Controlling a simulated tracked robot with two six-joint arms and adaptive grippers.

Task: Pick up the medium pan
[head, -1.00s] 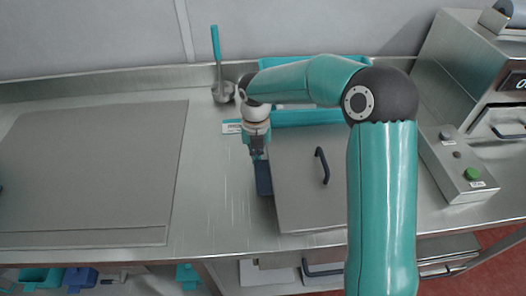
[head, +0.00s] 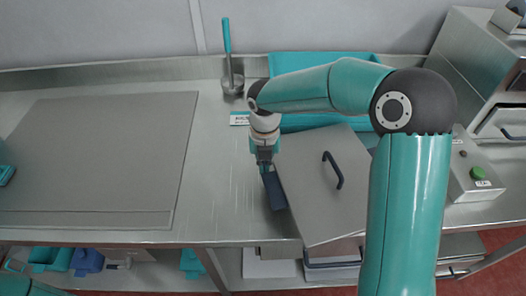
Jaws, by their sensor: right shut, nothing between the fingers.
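A flat grey rectangular lid (head: 312,205) with a dark handle (head: 333,170) on top lies on the right part of the bench. It sits turned at an angle. It looks like the top of a pan, but I cannot tell the pan's size. My right gripper (head: 266,165) points down at the lid's left edge, shut. A dark blue piece (head: 274,190) lies right below the fingertips along that edge. I cannot tell whether it is the pan's side handle or whether the fingers touch it. My right arm hides the lid's right side. My left gripper is not clearly seen.
A teal tray (head: 308,122) stands behind the lid. A grey board (head: 105,150) covers the left bench. A control box (head: 474,180) with a green button stands right. Bare bench lies between board and lid.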

